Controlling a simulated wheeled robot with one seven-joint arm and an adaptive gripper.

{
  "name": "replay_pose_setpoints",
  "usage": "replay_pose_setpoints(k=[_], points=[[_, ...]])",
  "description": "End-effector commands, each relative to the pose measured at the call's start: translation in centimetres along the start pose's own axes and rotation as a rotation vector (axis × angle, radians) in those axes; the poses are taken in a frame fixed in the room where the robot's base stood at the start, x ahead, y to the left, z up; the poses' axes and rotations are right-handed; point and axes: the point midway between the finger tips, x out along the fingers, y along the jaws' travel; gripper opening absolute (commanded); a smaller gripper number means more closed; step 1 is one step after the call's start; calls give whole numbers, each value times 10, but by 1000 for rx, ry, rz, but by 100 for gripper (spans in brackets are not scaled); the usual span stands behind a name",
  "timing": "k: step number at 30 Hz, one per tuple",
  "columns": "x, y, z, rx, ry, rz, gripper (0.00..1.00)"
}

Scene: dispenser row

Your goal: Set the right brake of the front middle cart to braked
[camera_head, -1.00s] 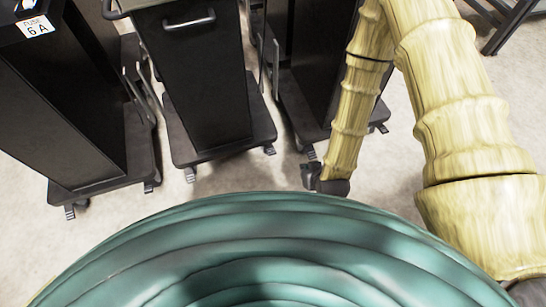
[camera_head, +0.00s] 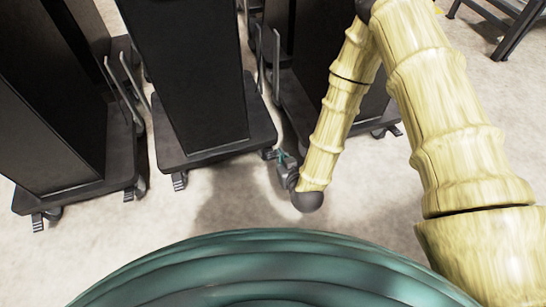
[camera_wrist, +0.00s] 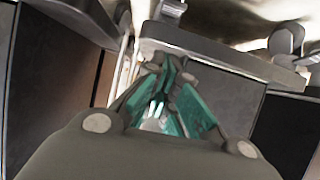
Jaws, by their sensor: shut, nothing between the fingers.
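The front middle cart (camera_head: 185,70) is a tall dark cabinet on a flat wheeled base (camera_head: 215,147). Its right brake (camera_head: 268,153) is a small grey pedal at the base's front right corner, partly crowded by my gripper. My gripper (camera_head: 281,158) is shut and empty, low beside that corner, its tip at or very near the pedal; contact cannot be told. In the wrist view my teal fingers (camera_wrist: 165,75) are together below the base edge (camera_wrist: 215,48), with a pale pedal (camera_wrist: 172,8) beyond them. The left brake (camera_head: 180,181) shows at the front left corner.
A left cart (camera_head: 50,110) and a right cart (camera_head: 300,50) flank the middle one, with upright metal bars (camera_head: 128,85) in the gaps. The floor (camera_head: 150,235) in front is clear. A dark metal frame (camera_head: 515,30) stands at the far right.

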Motion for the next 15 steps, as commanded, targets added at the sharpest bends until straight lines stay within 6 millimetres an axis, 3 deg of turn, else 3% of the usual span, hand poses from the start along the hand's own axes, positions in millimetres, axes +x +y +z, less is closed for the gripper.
replay_pose_setpoints(k=[11,15], points=[[1,0,0,0,2,0,0],[11,0,1,-1,3,1,0]])
